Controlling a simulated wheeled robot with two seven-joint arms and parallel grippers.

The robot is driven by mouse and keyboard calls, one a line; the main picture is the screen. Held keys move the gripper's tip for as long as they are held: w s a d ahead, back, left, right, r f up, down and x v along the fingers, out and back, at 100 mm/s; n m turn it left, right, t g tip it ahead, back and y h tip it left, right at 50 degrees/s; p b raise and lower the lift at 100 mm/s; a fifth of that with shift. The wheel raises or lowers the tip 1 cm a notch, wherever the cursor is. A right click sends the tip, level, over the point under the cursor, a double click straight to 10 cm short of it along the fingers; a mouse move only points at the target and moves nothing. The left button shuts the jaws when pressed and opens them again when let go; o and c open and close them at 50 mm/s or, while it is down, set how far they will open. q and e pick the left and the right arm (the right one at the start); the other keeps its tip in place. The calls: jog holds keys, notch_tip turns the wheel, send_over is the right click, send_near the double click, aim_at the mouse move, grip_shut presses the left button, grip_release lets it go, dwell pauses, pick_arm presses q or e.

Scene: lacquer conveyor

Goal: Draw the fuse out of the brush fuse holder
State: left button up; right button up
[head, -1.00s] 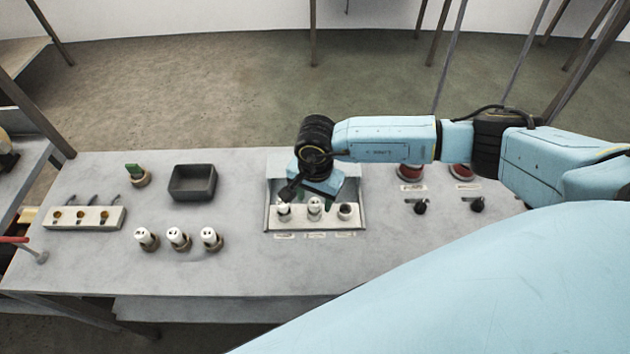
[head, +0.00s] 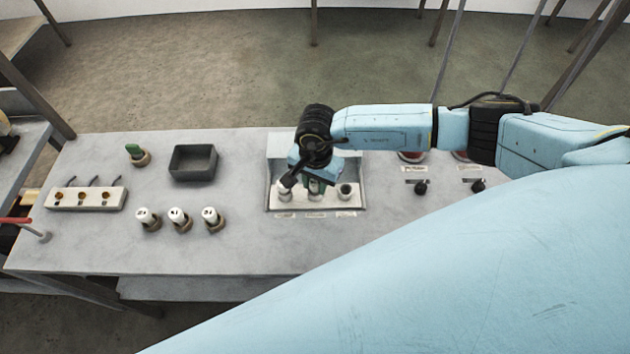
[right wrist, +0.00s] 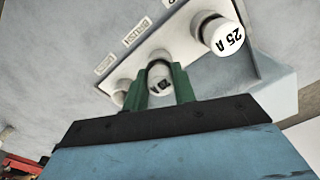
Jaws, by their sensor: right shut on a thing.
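A white fuse block (head: 330,206) with a row of three holders sits in the open box on the table. My right gripper (head: 316,187) is over the middle holder, its green fingers pointing down. In the right wrist view its fingers (right wrist: 161,84) are shut on the sides of a white fuse (right wrist: 159,76) at the middle holder, by a label that seems to read BRUSH (right wrist: 137,32). I cannot tell whether the fuse is fully seated. A 25 A fuse (right wrist: 222,36) stands in the neighbouring holder, at the left in the head view (head: 284,190). The right holder (head: 346,191) has a dark top. My left gripper is out of view.
Three spare fuses (head: 180,219) stand in brown bases left of the box. Behind them are a dark empty tray (head: 193,162) and a green-topped piece (head: 137,154). A block with hooks (head: 86,199) lies far left. Black knobs (head: 421,187) stand to the right.

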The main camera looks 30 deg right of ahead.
aim_at(315, 182)
grip_shut()
jog(key=shift+r+p, duration=2.05)
jog(key=shift+r, duration=0.95)
jog(key=shift+r+p, duration=1.05)
jog(key=shift+r, duration=0.45)
